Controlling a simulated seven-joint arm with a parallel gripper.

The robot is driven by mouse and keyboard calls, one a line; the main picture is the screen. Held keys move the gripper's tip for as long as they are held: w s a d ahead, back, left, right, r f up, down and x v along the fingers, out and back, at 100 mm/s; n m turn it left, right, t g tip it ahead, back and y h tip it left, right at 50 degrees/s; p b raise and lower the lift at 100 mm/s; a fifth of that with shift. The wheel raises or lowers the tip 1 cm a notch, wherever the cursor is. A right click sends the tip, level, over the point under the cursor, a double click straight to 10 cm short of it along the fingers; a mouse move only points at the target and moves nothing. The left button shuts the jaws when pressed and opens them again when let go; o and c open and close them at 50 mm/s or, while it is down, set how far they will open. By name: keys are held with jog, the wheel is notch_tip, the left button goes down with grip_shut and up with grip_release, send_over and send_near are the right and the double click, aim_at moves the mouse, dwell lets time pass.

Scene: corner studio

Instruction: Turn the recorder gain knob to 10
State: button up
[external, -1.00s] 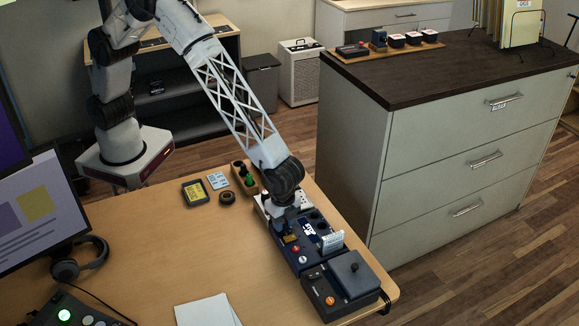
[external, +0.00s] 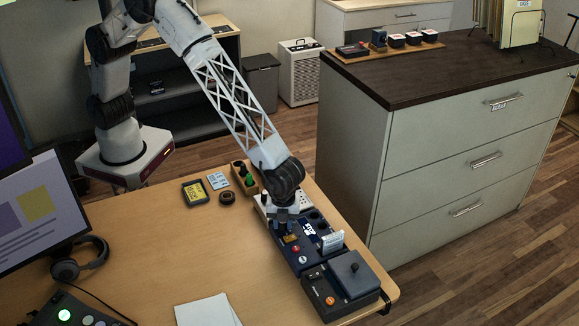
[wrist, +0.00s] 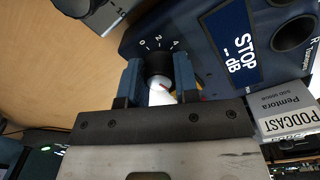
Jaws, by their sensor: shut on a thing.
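The dark blue recorder (external: 296,252) sits near the right edge of the wooden desk. In the wrist view its panel (wrist: 210,68) shows a screen (wrist: 232,42) reading "STOP" and "-- dB". The gain knob (wrist: 158,66), dark with a paler face and a small red mark, stands between my blue fingers, with scale numbers 0, 2 and 4 visible above it. The rest of the scale is hidden, so I cannot read the setting. My gripper (wrist: 158,82) is shut on the knob. In the external view my gripper (external: 285,224) is down at the recorder and hides the knob.
A dark box with a lidded top (external: 352,275) is in front of the recorder. A wooden holder (external: 240,172) stands behind. The desk's middle is clear.

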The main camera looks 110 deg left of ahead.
dwell(0.3)
jog(key=o, duration=0.7)
jog(key=shift+c, duration=0.2)
jog(key=shift+r, duration=0.1)
jog(key=shift+r, duration=3.8)
jog(key=shift+o, duration=1.4)
jog(key=shift+s+d+m, duration=0.1)
jog(key=shift+s+m, duration=0.05)
jog(key=shift+m, duration=0.55)
